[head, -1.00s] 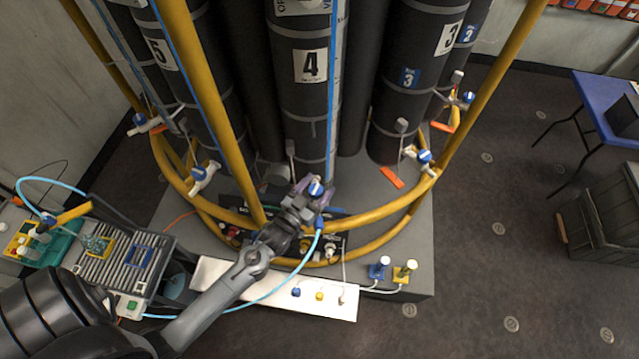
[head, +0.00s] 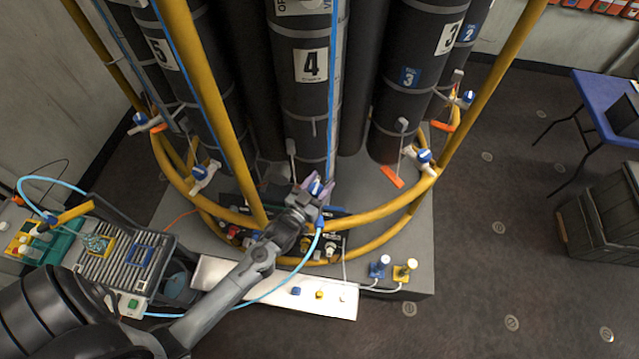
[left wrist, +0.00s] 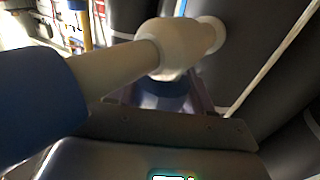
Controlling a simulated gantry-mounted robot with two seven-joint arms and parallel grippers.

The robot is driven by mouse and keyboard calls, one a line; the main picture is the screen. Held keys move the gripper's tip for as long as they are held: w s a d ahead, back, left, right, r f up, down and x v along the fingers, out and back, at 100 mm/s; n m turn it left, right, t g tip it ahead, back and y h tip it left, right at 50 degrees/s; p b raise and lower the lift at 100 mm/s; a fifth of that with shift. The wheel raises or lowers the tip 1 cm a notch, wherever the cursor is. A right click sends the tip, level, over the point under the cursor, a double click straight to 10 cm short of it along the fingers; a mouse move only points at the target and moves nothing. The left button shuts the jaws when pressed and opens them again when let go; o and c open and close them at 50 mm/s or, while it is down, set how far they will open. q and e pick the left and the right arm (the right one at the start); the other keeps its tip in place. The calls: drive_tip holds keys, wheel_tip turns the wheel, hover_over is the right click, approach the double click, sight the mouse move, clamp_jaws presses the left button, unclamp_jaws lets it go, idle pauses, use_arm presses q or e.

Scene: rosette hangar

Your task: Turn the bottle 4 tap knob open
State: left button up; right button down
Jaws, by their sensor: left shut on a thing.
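Bottle 4 (head: 310,105) is the tall dark cylinder marked "4" in the middle of the head view. Its tap has a blue knob (head: 317,187) low on the bottle's front. My left gripper (head: 316,189) is at this knob and shut on it; its fingers partly hide the knob. In the left wrist view, the white tap body (left wrist: 178,48) crosses in front, with the blue knob (left wrist: 163,95) beneath it between the fingers. A large blue fitting (left wrist: 35,108) fills the left side there. My right gripper is not in view.
A light blue hose (head: 292,278) runs from a blue connector (head: 319,223) below the tap. Yellow rails (head: 375,213) curve around the bottles. Other bottles with blue-knobbed taps (head: 424,157) stand at both sides. A white panel (head: 270,292) lies in front.

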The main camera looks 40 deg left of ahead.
use_arm(q)
drive_tip(key=shift+a+n+g+y, duration=0.2)
drive_tip(key=shift+n+g+y, duration=0.2)
drive_tip(key=shift+n+y, duration=1.25)
drive_tip(key=shift+m+y, duration=0.35)
drive_tip(key=o, duration=1)
drive_tip(key=shift+c, duration=0.2)
drive_tip(key=shift+s, duration=0.1)
drive_tip(key=b+v, duration=0.1)
drive_tip(key=v, duration=0.9)
drive_tip(key=shift+s, duration=0.3)
drive_tip(key=shift+d, duration=0.15)
